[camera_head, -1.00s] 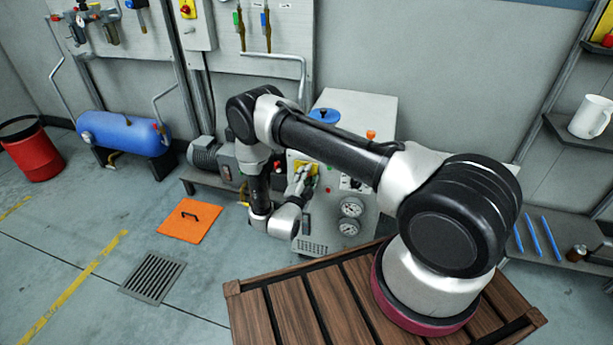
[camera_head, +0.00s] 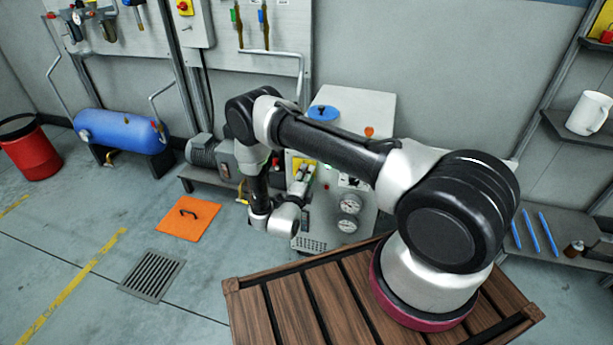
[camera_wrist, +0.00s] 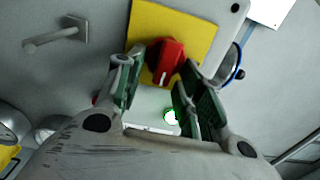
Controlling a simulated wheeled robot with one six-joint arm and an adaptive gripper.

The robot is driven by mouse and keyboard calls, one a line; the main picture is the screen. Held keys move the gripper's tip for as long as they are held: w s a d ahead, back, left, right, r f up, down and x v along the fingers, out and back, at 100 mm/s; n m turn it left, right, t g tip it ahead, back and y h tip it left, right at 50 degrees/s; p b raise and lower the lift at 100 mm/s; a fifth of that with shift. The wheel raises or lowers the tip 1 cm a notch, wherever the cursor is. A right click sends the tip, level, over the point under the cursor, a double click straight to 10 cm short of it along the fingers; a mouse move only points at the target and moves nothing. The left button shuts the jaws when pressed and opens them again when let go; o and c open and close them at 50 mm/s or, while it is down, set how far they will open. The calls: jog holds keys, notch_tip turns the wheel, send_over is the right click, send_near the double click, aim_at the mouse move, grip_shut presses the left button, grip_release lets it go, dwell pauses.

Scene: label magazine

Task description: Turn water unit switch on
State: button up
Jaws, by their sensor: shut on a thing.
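The red switch knob (camera_wrist: 167,62) sits on a yellow plate (camera_wrist: 190,27) on the face of the grey water unit. My gripper (camera_wrist: 160,78) has its two fingers on either side of the knob, shut on it; the knob's far end shows between and beyond the fingertips. In the head view, the water unit (camera_head: 368,105) stands by the wall, with my gripper (camera_head: 300,185) at its front, partly covering the yellow plate (camera_head: 296,163). The knob itself is hidden there. A green light (camera_wrist: 171,117) glows on the panel below the knob in the wrist view.
Pressure gauges (camera_head: 349,203) sit on the unit's front, right of my gripper. A grey handle (camera_wrist: 57,34) sticks out of the panel in the wrist view. A motor (camera_head: 205,150) stands left of the unit. Behind my arm, a blue round part (camera_head: 323,113) tops the unit.

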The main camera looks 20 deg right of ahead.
jog(key=shift+f, duration=0.1)
jog(key=o, duration=1)
jog(key=v, duration=1.2)
